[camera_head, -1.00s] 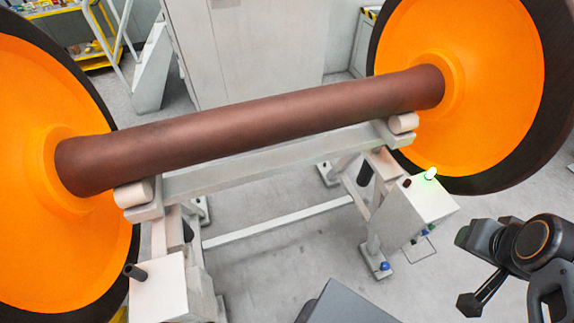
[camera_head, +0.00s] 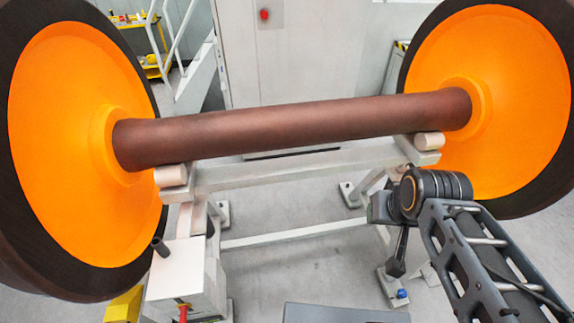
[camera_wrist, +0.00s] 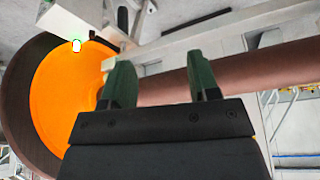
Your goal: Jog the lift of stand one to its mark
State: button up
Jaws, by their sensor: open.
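A pale stand carries the wheelset's brown axle (camera_head: 300,127) on rollers at both ends of its crossbeam (camera_head: 270,178). The stand's left box (camera_head: 180,272) bears a dark upright handle (camera_head: 160,246) and a red part (camera_head: 183,312) low in front. On the right, my arm hides the other box in the head view. I cannot tell a lift mark.
Large orange wheels with dark rims stand at left (camera_head: 70,140) and right (camera_head: 500,100). A cabinet (camera_head: 310,60) with a red button (camera_head: 264,14) and a yellow cart (camera_head: 150,65) are behind. Grey floor shows under the crossbeam.

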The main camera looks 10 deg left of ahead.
dwell(0.5)
grip_shut()
dwell(0.3)
dwell(1.2)
